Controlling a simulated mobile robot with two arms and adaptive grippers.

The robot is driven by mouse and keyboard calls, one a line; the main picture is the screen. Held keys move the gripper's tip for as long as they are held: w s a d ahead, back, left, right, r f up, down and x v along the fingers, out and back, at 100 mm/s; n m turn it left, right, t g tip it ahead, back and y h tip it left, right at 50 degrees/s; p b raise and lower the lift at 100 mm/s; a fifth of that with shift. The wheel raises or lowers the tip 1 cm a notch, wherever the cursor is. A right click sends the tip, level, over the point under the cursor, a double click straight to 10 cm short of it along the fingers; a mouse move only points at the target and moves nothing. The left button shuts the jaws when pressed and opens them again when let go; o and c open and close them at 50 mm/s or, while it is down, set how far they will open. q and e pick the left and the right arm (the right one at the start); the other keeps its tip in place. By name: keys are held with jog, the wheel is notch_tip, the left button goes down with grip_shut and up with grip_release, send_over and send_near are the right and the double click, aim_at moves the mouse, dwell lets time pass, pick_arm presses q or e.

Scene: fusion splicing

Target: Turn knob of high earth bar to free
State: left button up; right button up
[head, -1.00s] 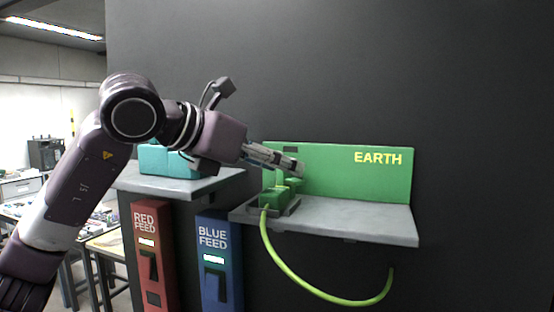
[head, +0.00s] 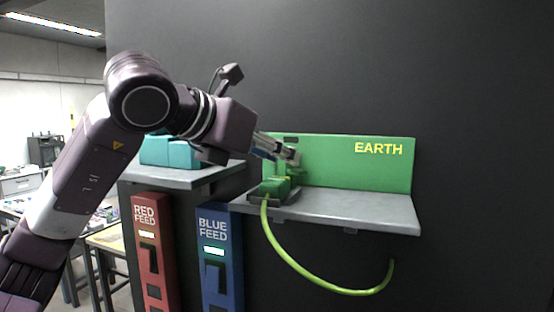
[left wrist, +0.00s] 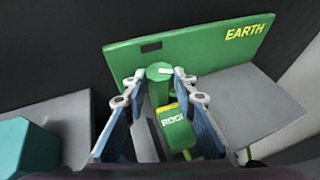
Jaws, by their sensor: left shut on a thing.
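A green earth unit with a back panel (head: 345,165) marked EARTH stands on a grey shelf (head: 370,212). In the left wrist view, a round green knob (left wrist: 159,73) with a white mark on top sits in front of the panel (left wrist: 200,45). My left gripper (head: 291,154) reaches in from the left at the panel's left end. In the left wrist view, its fingers (left wrist: 157,87) are on both sides of the knob, shut on it. A green block (left wrist: 177,128) with lettering lies nearer the camera, between the fingers. The gripper mostly hides the knob in the head view.
A yellow-green cable (head: 315,282) hangs below the shelf from the green block. A teal box (head: 168,152) stands on another shelf at left. Red feed (head: 153,255) and blue feed (head: 222,265) units are below. The EARTH shelf's right part is clear.

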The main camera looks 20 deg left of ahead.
pick_arm(q)
jog(key=n+y+b, duration=0.1)
jog(key=d+n+t+y+b, duration=0.1)
jog(key=n+y, duration=0.1)
jog(key=shift+s+f+b, duration=0.1)
jog(key=shift+b, duration=0.2)
jog(key=shift+d+n+y+b, duration=0.15)
jog(key=shift+n+y+b, duration=0.8)
jog(key=shift+n+y, duration=0.7)
jog(key=shift+y, duration=0.35)
jog(key=o, duration=1.2)
jog(key=shift+c, duration=0.2)
jog(key=v, duration=1.2)
jog(key=shift+r, duration=0.25)
